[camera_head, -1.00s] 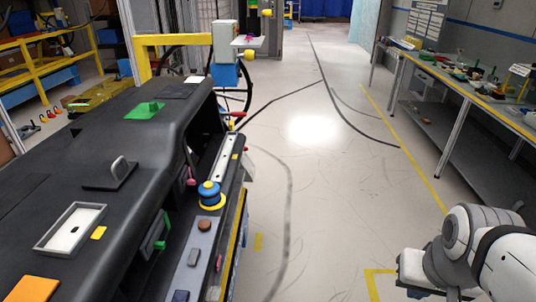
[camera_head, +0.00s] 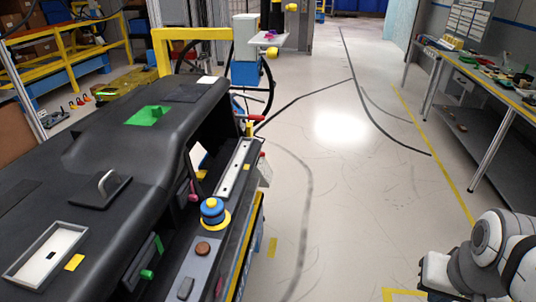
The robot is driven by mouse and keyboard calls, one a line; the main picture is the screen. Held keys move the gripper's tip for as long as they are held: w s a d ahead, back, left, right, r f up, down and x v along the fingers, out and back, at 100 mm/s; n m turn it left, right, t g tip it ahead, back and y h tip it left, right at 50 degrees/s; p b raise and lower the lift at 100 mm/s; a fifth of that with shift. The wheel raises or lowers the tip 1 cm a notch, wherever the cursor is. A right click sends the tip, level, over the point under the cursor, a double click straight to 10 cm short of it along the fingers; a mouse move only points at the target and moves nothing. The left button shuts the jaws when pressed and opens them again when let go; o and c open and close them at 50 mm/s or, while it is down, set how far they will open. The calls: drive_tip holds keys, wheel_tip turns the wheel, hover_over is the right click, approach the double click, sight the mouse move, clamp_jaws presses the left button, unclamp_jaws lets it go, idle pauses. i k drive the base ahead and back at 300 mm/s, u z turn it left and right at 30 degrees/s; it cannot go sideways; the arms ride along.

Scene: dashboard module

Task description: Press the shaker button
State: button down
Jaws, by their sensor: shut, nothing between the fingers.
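A dark dashboard module (camera_head: 125,185) fills the left of the head view. On its right edge stands a round blue and yellow knob-like piece (camera_head: 212,212). Just below it on a grey panel (camera_head: 196,268) is a small brown round button (camera_head: 203,248), with a dark square piece (camera_head: 186,289) nearer to me. I cannot tell which of these is the shaker button. Part of my white and grey arm shows at the lower right, apart from the dashboard, over the floor. My gripper's fingers are not in view.
A workbench (camera_head: 498,90) with small items runs along the right. A yellow frame (camera_head: 190,34) and a wheel stand behind the dashboard. The floor (camera_head: 345,190) between dashboard and bench is otherwise clear.

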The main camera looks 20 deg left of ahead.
sight(210, 203)
drive_tip(key=i, duration=1.6)
drive_tip(key=u, duration=3.3)
drive_tip(key=k, duration=0.95)
drive_tip(key=i, duration=0.45)
drive_tip(key=u, duration=0.05)
